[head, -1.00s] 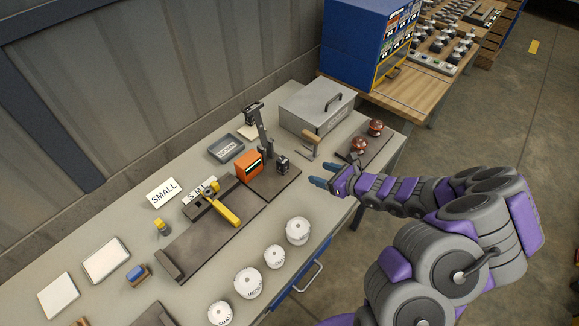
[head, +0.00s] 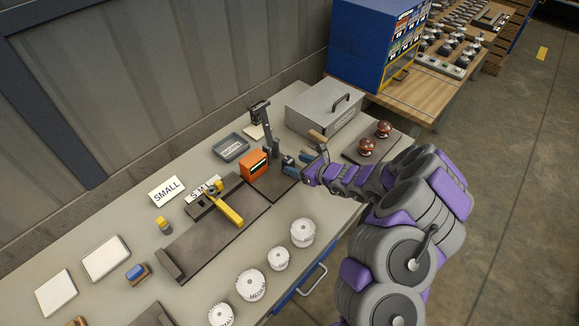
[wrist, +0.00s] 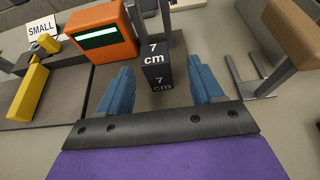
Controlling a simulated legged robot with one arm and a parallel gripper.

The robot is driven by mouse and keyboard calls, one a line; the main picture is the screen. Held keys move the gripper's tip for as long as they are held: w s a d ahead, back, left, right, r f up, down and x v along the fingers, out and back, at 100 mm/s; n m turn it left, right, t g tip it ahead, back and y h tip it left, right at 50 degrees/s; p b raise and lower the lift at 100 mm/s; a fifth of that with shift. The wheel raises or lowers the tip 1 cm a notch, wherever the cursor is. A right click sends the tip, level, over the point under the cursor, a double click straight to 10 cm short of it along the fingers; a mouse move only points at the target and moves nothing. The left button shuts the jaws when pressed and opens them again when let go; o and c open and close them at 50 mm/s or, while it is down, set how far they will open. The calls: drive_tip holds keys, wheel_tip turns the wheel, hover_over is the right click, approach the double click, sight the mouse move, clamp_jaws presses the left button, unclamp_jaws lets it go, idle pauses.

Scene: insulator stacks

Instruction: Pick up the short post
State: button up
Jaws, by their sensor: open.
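A short dark block marked "7 cm" (wrist: 158,66) stands upright on the dark plate, beside the orange display unit; it is the nearest post-like thing to my gripper. In the head view it is largely covered by my fingers. My gripper (wrist: 161,72) is open, with one blue finger on each side of the block. In the wrist view there is a gap between each finger and the block, and the block stands just beyond or between the fingertips. In the head view my gripper (head: 297,164) reaches in from the right, low over the table.
An orange display unit (head: 254,165) and a tall dark stand (head: 268,128) are close on the left. A wooden-handled tool (head: 318,136) is close on the right. Brown insulators (head: 367,147), a grey metal box (head: 322,108) and white discs (head: 303,232) stand around.

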sight(292, 163)
drive_tip(key=x, duration=0.2)
drive_tip(key=b+x, duration=0.1)
drive_tip(key=x, duration=0.1)
drive_tip(key=shift+s+a+f, duration=0.15)
drive_tip(key=shift+a+f, duration=0.1)
drive_tip(key=shift+a, duration=0.05)
drive_tip(key=shift+w+a, duration=0.2)
drive_tip(key=shift+a, duration=0.05)
drive_tip(key=shift+d, duration=0.25)
drive_tip(key=shift+r, duration=0.1)
drive_tip(key=shift+c, duration=0.7)
drive_tip(key=shift+a, duration=0.15)
drive_tip(key=c, duration=0.7)
clamp_jaws()
